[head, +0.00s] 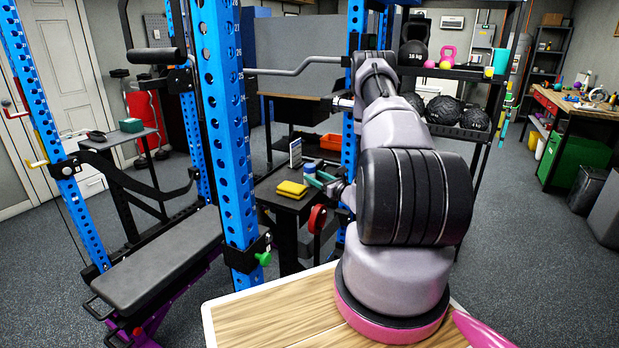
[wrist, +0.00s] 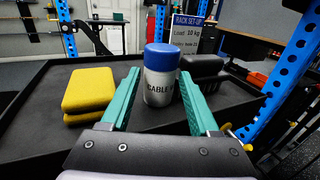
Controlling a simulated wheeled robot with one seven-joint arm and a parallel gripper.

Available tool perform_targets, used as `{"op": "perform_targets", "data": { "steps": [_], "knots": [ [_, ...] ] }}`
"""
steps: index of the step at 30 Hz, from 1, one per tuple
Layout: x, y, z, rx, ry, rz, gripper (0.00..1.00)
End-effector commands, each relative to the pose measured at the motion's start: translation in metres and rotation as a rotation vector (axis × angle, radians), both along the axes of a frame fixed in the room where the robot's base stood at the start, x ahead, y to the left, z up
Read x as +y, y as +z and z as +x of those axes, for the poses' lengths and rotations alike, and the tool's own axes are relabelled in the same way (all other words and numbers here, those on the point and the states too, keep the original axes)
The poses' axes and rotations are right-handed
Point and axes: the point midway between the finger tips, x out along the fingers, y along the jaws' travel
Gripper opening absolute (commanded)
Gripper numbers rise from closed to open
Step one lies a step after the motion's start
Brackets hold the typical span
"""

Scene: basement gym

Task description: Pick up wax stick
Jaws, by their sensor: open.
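The wax stick (wrist: 161,78) is an upright white cylinder with a blue cap and the printed letters "CABLE W". It stands on a black-topped table (wrist: 55,140) and its blue cap also shows in the head view (head: 309,168). My gripper (wrist: 159,78) has two teal fingers, one on each side of the stick, with a gap visible on the left. The gripper is open and holds nothing. In the head view my gripper (head: 318,181) is at the small table, partly hidden by my arm.
A yellow block (wrist: 90,91) lies left of the stick. A dark block (wrist: 203,66) and a rack set-up sign (wrist: 187,32) stand close behind it on the right. Blue rack posts (head: 235,140) rise near my arm. A black bench (head: 160,268) is at left.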

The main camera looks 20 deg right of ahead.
Motion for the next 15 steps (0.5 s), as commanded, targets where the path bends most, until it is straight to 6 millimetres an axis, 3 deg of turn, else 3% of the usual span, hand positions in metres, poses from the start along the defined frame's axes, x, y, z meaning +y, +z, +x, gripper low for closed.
{"op": "perform_targets", "data": {
  "steps": [5, 13, 15],
  "knots": [
    [0.006, 0.001, 0.02, -0.001, 0.002, -0.002, 0.62],
    [0.006, 0.001, 0.023, 0.0, 0.0, 0.0, 0.62],
    [0.006, 0.001, 0.023, 0.0, 0.0, 0.0, 0.35]
  ]
}}
